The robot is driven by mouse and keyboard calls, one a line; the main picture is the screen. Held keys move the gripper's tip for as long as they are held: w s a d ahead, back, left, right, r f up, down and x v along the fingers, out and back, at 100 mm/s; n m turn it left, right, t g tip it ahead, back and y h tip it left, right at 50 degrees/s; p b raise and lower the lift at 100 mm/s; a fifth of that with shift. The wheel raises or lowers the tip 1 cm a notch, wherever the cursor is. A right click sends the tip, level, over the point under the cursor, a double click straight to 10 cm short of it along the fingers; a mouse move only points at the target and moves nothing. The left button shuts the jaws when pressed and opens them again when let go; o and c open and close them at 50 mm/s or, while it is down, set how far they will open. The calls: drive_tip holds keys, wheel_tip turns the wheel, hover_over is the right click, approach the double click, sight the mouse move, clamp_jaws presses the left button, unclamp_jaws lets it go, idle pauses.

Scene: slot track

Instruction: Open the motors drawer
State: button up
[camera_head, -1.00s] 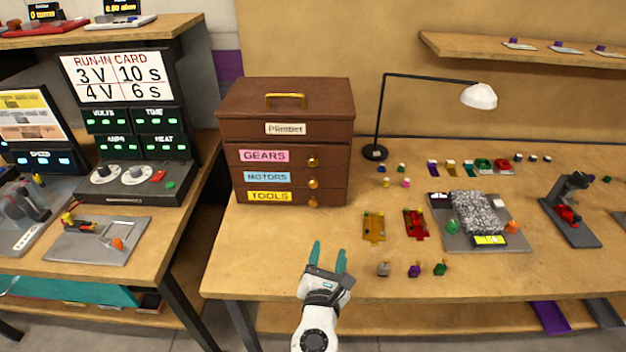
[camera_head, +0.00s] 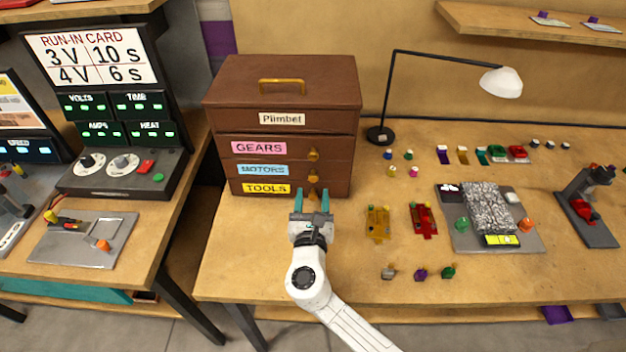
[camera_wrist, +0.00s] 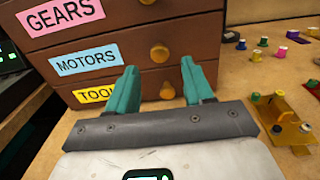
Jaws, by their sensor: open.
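The brown chest (camera_head: 282,110) stands on the bench with three labelled drawers, all shut. The motors drawer (camera_head: 224,170) is the middle one, with a blue label and a round brass knob (camera_head: 313,173) at its right. In the wrist view the motors label (camera_wrist: 87,60) is at left and the motors knob (camera_wrist: 159,54) is just above and between the fingertips. My gripper (camera_head: 312,197) is open and empty, in front of the chest at about the tools drawer's height. Its teal fingers (camera_wrist: 160,88) point at the chest and are apart from the motors knob. The tools knob (camera_wrist: 167,91) shows between them.
The gears drawer (camera_head: 225,147) is above and the tools drawer (camera_head: 225,188) below. A yellow part (camera_head: 377,224) and a red part (camera_head: 423,220) lie right of my gripper. The bench front-left is clear.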

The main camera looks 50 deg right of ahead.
sight(313, 181)
drive_tip(key=shift+x, duration=2.6)
drive_tip(key=shift+c, duration=0.3)
clamp_jaws()
